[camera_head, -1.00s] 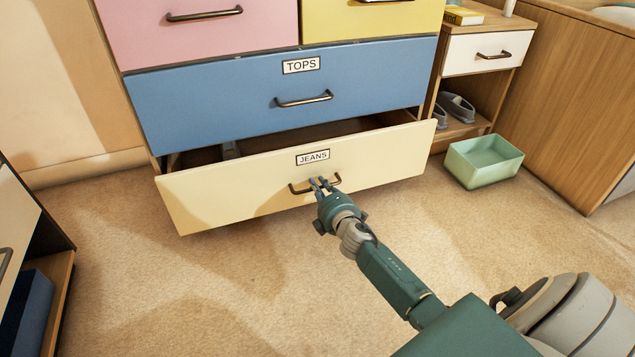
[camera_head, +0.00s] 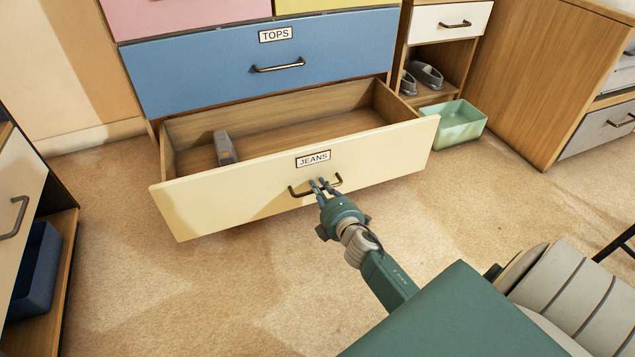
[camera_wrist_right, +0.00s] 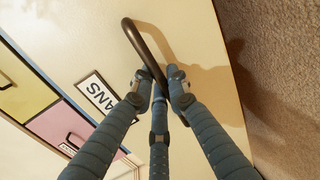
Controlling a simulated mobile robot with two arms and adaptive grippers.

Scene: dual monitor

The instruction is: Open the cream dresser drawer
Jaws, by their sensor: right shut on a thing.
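The cream drawer (camera_head: 230,193), labelled JEANS, is the bottom drawer of the dresser and stands pulled well out. Its inside shows, with a small grey object (camera_head: 224,148) lying in it at the left. My right gripper (camera_head: 319,184) is shut on the drawer's dark handle (camera_head: 299,192) at the middle of the front. In the right wrist view, the fingers (camera_wrist_right: 160,92) close around the handle bar (camera_wrist_right: 143,50). The left gripper is not in view.
The blue TOPS drawer (camera_head: 200,72) above is shut. A pale green bin (camera_head: 459,126) stands on the carpet right of the drawer, close to its right end. A low cabinet (camera_head: 20,185) stands at the left. Carpet (camera_head: 190,290) in front is clear.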

